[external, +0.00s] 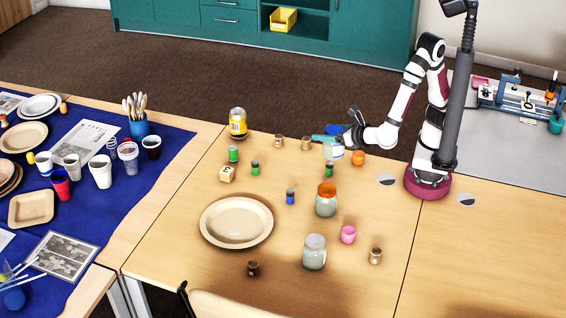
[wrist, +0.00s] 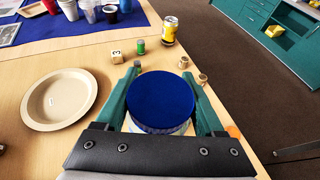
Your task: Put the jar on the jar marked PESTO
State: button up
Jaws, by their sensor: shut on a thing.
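My gripper (external: 340,138) is shut on a jar with a blue lid (wrist: 162,98), one teal finger on each side of it in the wrist view. In the external view the jar's pale glass body (external: 333,153) shows below the fingers near the table's back edge; whether it touches the table is unclear. A glass jar with an orange lid (external: 326,200) stands upright nearer the table's middle. Another glass jar with a pale top (external: 314,253) stands upright nearer the front. No PESTO lettering is readable on any jar.
A beige plate (external: 236,222) lies left of the jars; it also shows in the wrist view (wrist: 58,98). A yellow can (external: 238,123), a numbered die (external: 227,174), a pink cup (external: 348,234) and several small pots stand around. The table's right part is fairly clear.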

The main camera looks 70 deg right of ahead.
jog(key=a+f, duration=0.4)
jog(key=f, duration=0.1)
jog(key=a+f, duration=0.2)
jog(key=f, duration=0.1)
jog(key=shift+s+a, duration=0.2)
